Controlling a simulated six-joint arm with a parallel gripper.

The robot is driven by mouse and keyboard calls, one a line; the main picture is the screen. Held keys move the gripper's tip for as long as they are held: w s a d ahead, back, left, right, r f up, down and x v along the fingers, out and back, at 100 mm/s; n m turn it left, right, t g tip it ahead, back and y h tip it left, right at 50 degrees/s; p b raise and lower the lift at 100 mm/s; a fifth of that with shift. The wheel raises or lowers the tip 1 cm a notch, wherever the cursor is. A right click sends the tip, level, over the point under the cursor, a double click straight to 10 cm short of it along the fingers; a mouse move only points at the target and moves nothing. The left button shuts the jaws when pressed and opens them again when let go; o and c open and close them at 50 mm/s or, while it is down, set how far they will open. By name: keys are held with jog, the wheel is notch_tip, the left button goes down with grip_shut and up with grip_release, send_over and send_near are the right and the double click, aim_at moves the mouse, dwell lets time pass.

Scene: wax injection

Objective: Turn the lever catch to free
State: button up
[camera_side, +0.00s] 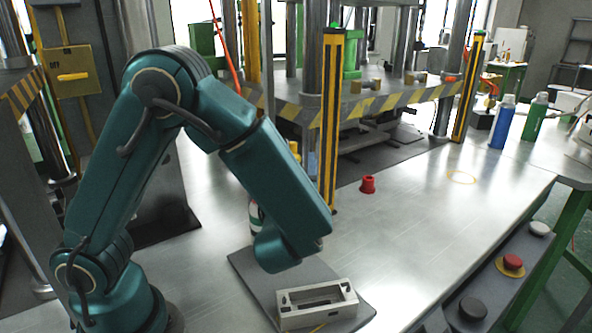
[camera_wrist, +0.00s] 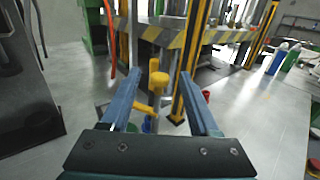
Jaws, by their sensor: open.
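In the wrist view, a yellow lever catch (camera_wrist: 145,107) with a round yellow knob (camera_wrist: 158,79) stands on a post. Its lever arm slants out to the left, below the knob. My gripper (camera_wrist: 157,90) is open, its two blue fingers on either side of the catch in the picture. Nothing is held between the fingers, and I cannot tell how far the catch is from the tips. In the side view, my arm hides the gripper and most of the catch; a small yellow part (camera_side: 295,150) shows behind the arm.
A yellow-black striped post (camera_side: 328,120) stands close behind the catch. A red cup (camera_side: 368,184) is on the steel bench, and a grey frame (camera_side: 316,303) lies on a dark plate in front. Blue (camera_side: 503,122) and green (camera_side: 535,116) bottles stand right. The bench's right middle is clear.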

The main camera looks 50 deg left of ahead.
jog(key=shift+r, duration=2.6)
jog(key=w+a+f+n+g+y, duration=0.2)
jog(key=a+f+n+g+y, duration=0.1)
jog(key=a+f+n+g, duration=0.1)
jog(key=shift+a+f+g, duration=0.3)
jog(key=shift+f+g, duration=0.6)
jog(key=shift+g, duration=0.2)
jog(key=shift+c, duration=0.4)
grip_shut()
